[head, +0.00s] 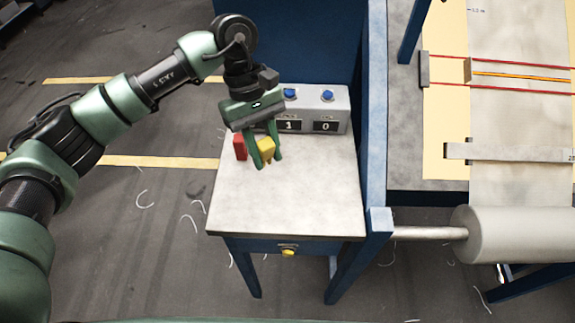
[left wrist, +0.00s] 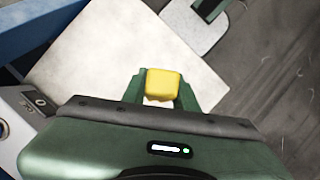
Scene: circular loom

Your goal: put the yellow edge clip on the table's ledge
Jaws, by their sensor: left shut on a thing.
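The yellow edge clip (head: 266,149) is between the fingers of my left gripper (head: 265,164), which is shut on it above the small table (head: 290,205). In the left wrist view the clip (left wrist: 163,84) shows as a rounded yellow block between the green fingertips (left wrist: 162,98). The pale tabletop (left wrist: 110,50) lies behind it. In the head view a red block (head: 240,147) shows just left of the clip, near the table's left edge. I cannot tell how high the clip is above the tabletop. My right gripper is not in view.
A grey box (head: 338,101) with blue buttons and displays reading 1 and 0 stands at the table's back. A drawer with a yellow knob (head: 288,252) is under the tabletop. A blue post (head: 377,170) and the loom's roller (head: 510,234) are right. The tabletop's front is clear.

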